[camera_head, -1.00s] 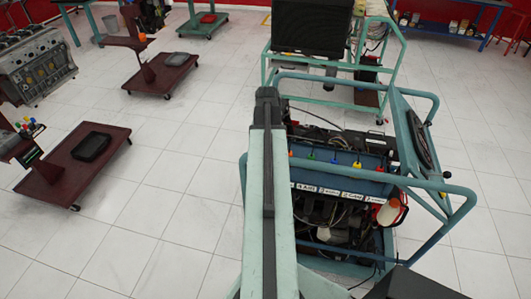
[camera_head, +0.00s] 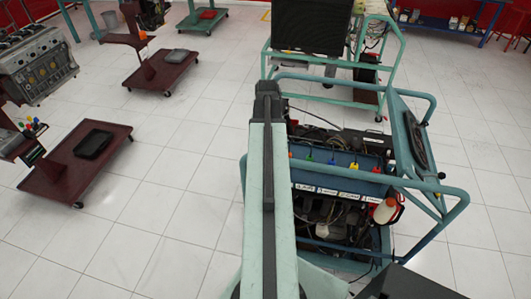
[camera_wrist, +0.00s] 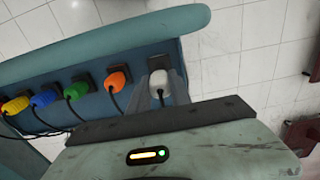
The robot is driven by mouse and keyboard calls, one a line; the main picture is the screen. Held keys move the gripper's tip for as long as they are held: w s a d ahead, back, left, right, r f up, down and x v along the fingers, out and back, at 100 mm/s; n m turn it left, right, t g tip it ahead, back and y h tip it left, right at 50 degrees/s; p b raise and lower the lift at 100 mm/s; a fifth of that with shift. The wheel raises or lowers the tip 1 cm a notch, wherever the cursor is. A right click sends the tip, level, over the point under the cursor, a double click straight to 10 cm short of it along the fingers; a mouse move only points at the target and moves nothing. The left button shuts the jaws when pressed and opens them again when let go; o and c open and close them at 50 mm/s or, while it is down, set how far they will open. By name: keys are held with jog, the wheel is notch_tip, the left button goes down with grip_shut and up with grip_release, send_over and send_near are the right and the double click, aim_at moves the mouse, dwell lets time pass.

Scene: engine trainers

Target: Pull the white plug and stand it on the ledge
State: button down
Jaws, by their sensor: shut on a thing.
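In the wrist view the white plug (camera_wrist: 158,84) is at the right end of a row of coloured plugs. It is in front of a dark socket plate, and its black cord hangs down. My gripper (camera_wrist: 162,78) has its grey fingers on both sides of the plug, shut on it. I cannot tell whether the plug is still seated in its socket. In the head view my arm hides the gripper and the white plug. The blue panel of the engine trainer (camera_head: 345,180) carries coloured plugs and white labels; I cannot tell which surface is the ledge.
Orange (camera_wrist: 118,80), green (camera_wrist: 76,90), blue (camera_wrist: 45,99) and yellow (camera_wrist: 15,105) plugs sit to the left of the white one. A thick teal tube (camera_wrist: 100,38) of the frame runs just above. A bottle (camera_head: 385,211) hangs at the trainer's right.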

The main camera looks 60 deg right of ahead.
jog(key=shift+r+p, duration=0.45)
jog(key=shift+r, duration=0.15)
jog(key=shift+f, duration=0.1)
